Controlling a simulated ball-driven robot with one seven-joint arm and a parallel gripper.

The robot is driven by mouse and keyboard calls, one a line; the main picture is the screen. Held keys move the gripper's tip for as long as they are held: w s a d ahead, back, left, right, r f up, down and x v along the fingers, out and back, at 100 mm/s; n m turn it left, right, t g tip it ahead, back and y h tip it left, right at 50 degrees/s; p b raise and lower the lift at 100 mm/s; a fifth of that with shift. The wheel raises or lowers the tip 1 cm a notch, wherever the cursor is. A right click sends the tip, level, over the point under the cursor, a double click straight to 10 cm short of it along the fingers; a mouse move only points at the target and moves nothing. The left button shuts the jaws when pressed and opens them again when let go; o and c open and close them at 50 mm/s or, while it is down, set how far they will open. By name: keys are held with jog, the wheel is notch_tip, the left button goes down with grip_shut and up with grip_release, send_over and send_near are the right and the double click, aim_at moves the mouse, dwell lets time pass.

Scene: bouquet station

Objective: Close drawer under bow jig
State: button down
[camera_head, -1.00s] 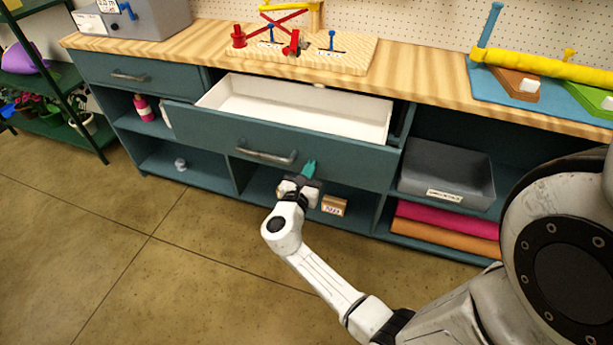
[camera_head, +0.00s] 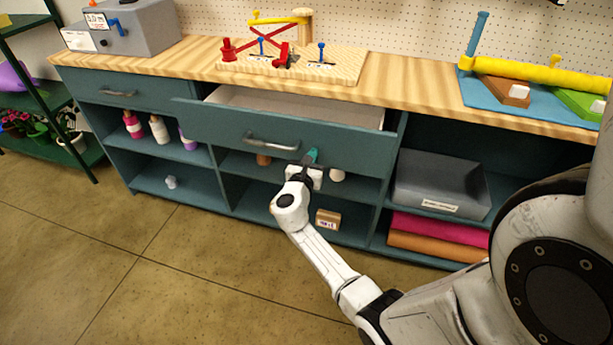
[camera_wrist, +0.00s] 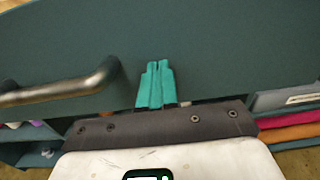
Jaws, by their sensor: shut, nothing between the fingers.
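The teal drawer (camera_head: 225,125) under the bow jig (camera_head: 290,62) is partly open, with a narrower strip of its white inside showing. Its metal bar handle (camera_head: 270,143) is on the front, and shows at the left of the wrist view (camera_wrist: 60,92). My gripper (camera_head: 312,156) has teal fingers, shut and empty. It is at the drawer front, right of the handle and low on the panel. In the wrist view the fingertips (camera_wrist: 156,68) lie against or very close to the panel; exact contact cannot be told.
Bare floor (camera_head: 190,270) lies in front of the cabinet.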

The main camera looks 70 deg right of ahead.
jog(key=d+b, duration=0.2)
jog(key=d, duration=0.2)
jog(key=d+b, duration=0.2)
jog(key=d, duration=0.2)
jog(key=w+d+b, duration=0.1)
jog(key=d+b, duration=0.1)
jog(key=d, duration=0.2)
jog(key=shift+d+f, duration=0.15)
jog(key=shift+d, duration=0.85)
jog(key=shift+w+r+b, duration=0.15)
jog(key=shift+r+b, duration=0.05)
jog(key=shift+b, duration=0.1)
jog(key=shift+d+r, duration=0.1)
jog(key=shift+r, duration=0.05)
